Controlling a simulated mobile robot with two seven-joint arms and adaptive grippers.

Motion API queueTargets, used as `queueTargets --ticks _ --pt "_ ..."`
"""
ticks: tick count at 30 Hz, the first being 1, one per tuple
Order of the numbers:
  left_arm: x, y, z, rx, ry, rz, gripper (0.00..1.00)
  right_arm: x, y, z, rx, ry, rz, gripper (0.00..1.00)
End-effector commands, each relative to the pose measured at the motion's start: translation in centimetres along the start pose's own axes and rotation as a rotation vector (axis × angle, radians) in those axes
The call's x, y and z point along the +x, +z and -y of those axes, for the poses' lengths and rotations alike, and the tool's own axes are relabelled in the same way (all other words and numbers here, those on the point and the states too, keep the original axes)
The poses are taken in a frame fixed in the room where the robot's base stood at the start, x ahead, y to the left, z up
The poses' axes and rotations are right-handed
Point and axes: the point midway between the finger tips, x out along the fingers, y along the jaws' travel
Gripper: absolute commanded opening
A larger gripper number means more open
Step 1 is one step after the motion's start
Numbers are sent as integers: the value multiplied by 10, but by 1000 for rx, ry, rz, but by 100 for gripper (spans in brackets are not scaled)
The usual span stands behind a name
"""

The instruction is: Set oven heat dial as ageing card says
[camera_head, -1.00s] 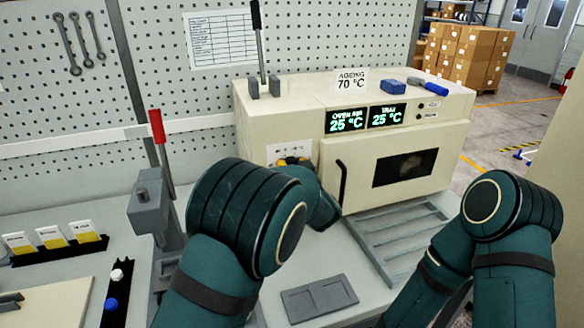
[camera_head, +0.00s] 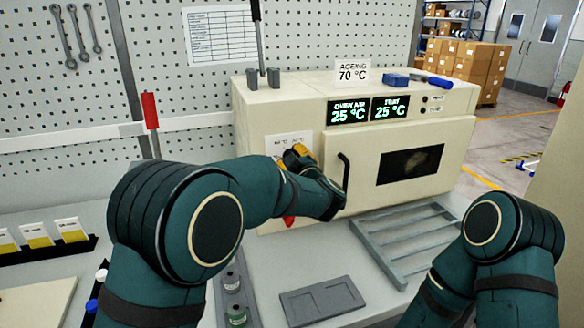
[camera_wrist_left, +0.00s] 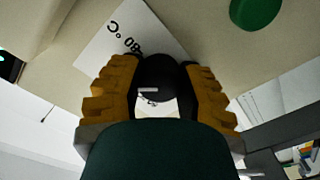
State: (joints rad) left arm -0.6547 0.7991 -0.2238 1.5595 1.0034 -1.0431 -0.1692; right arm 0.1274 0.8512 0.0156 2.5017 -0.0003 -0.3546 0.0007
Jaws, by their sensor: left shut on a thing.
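The cream oven (camera_head: 262,118) stands at the back of the bench with its door closed. The ageing card (camera_head: 353,71) on top reads 70 °C. My left gripper (camera_head: 297,157) is at the white scale plate (camera_head: 276,143) on the oven's left front. In the left wrist view, the yellow fingers of my left gripper (camera_wrist_left: 163,80) are shut on a black dial (camera_wrist_left: 158,68), one on each side.
Oven displays (camera_head: 347,112) both read 25 °C. A green button (camera_wrist_left: 256,12) is near the dial in the wrist view. A slatted rack (camera_head: 405,240) lies before the door. A grey tray (camera_head: 321,301) and spools (camera_head: 235,290) are in front. A red-handled lever (camera_head: 150,111) stands left.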

Motion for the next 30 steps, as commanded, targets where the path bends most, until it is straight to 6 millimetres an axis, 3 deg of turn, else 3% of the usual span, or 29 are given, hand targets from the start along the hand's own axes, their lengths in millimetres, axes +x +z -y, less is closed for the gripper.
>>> queueTargets --ticks 12,28,29,30 --pt "0 0 0 -173 1 4 0 18 -2 -7 -1 0 -10 47" --pt "0 0 -1 -191 1 5 0 19 -2 -7 -1 1 -11 47" --pt "0 0 -1 -191 1 5 48 19 -2 -7 -1 1 -11 47" --pt "0 0 -1 -191 1 5 62 19 -2 -7 -1 1 -11 47"
